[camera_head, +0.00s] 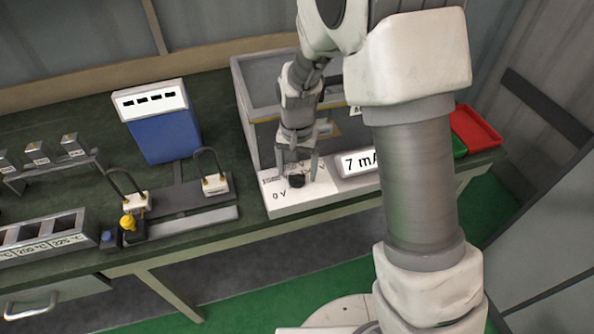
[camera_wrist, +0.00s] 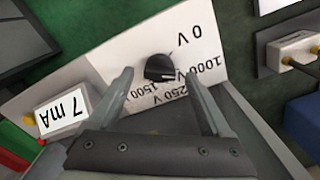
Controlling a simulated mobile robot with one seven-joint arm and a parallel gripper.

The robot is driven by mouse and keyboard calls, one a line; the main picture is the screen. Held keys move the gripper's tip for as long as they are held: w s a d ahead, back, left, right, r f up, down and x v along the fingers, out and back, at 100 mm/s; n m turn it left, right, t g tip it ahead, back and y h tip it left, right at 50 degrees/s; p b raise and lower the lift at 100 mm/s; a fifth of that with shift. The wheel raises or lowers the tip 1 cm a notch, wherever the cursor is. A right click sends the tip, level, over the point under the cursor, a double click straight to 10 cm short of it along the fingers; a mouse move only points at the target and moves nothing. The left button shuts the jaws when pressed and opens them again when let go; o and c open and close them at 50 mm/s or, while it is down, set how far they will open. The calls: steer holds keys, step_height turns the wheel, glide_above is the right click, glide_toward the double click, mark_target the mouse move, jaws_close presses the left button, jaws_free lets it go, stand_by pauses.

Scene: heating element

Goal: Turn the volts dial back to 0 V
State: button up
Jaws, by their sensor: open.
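The volts dial (camera_wrist: 160,68) is a small black knob on a white panel (camera_wrist: 110,60). Around it are the labels 0 V, 1000 V, 1500 and 250 V, some partly covered. I cannot tell surely which mark the dial points at. In the wrist view 0 V (camera_wrist: 205,32) lies to its upper right. In the head view the dial (camera_head: 297,181) is at the panel's middle and 0 V (camera_head: 279,195) is to its lower left. My gripper (camera_head: 297,177) is open, pointing down, with one finger on each side of the dial. It also shows in the wrist view (camera_wrist: 158,77); gaps separate both fingers from the knob.
A 7 mA display (camera_head: 358,161) sits right of the dial. A grey-framed case (camera_head: 243,105) stands behind the panel. To the left are padlock-like items (camera_head: 215,184), a blue box (camera_head: 168,138) and slotted trays (camera_head: 45,233). A red tray (camera_head: 476,128) is at the right.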

steer(key=shift+f, duration=0.35)
jaws_close()
steer(key=shift+n, duration=0.3)
steer(key=n, duration=0.5)
steer(key=shift+b, duration=0.3)
steer(key=n, duration=0.6)
steer(key=shift+r, duration=0.1)
steer(key=shift+n, duration=0.3)
